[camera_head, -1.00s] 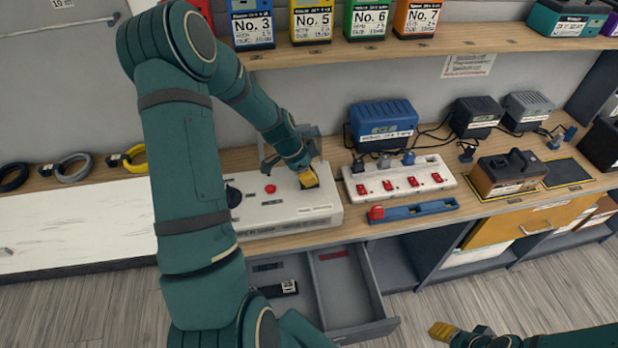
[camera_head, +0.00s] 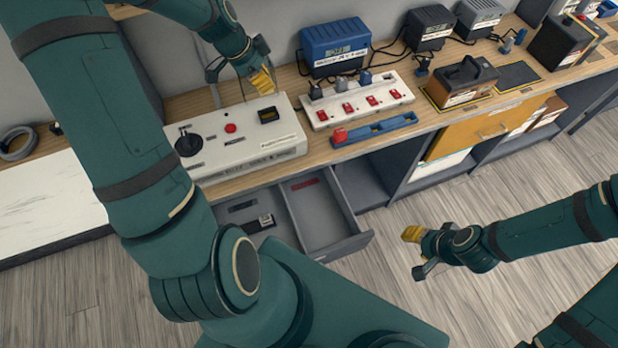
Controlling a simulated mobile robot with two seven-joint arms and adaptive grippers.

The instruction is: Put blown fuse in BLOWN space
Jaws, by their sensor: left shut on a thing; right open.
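My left gripper (camera_head: 262,84) is shut, just above and behind the white tester box (camera_head: 262,143). What it holds, by its place a fuse, is mostly hidden by the yellow fingertips. The tester has a black dial, a red button and a dark socket (camera_head: 268,115). Below it an open grey drawer (camera_head: 338,240) has two compartments. The left one has a dark label and a small black-and-white object (camera_head: 262,222). The right one has a red label (camera_head: 304,183) and is otherwise bare; I cannot read either label. My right gripper (camera_head: 416,250) is open and empty over the floor.
On the bench right of the tester are a white power strip (camera_head: 357,99) with red switches, a blue tray (camera_head: 374,130) with a red piece, a blue charger (camera_head: 335,48) and a brown-and-black battery (camera_head: 462,82). My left arm crosses in front of the drawer's left side.

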